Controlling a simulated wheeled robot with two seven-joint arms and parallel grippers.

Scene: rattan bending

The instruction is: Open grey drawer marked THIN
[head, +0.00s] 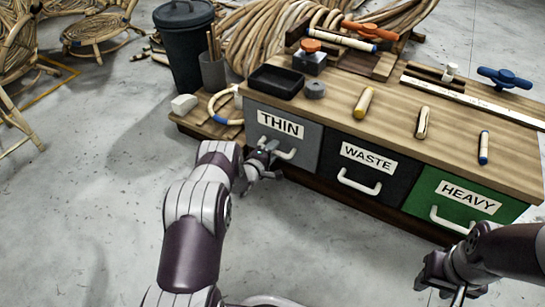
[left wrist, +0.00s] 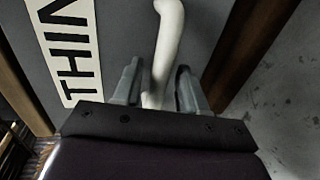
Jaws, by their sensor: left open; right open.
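The grey drawer marked THIN (head: 300,134) is at the left end of the wooden workbench and looks shut. Its white bar handle (head: 285,153) is partly covered by my left gripper (head: 264,166) in the head view. In the left wrist view the drawer's grey front (left wrist: 125,40) fills much of the picture, with the THIN label on the left. The white handle (left wrist: 162,50) runs between the two fingers of my left gripper (left wrist: 158,88), with gaps visible beside it, so the gripper is open around it. My right gripper (head: 455,281) is open and empty at the lower right.
The black WASTE drawer (head: 348,191) and green HEAVY drawer (head: 425,189) are right of it, both looking shut. A black tray (head: 276,82) and several tools lie on the benchtop. A dark bin (head: 187,55) stands behind left. The floor before the drawers is clear.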

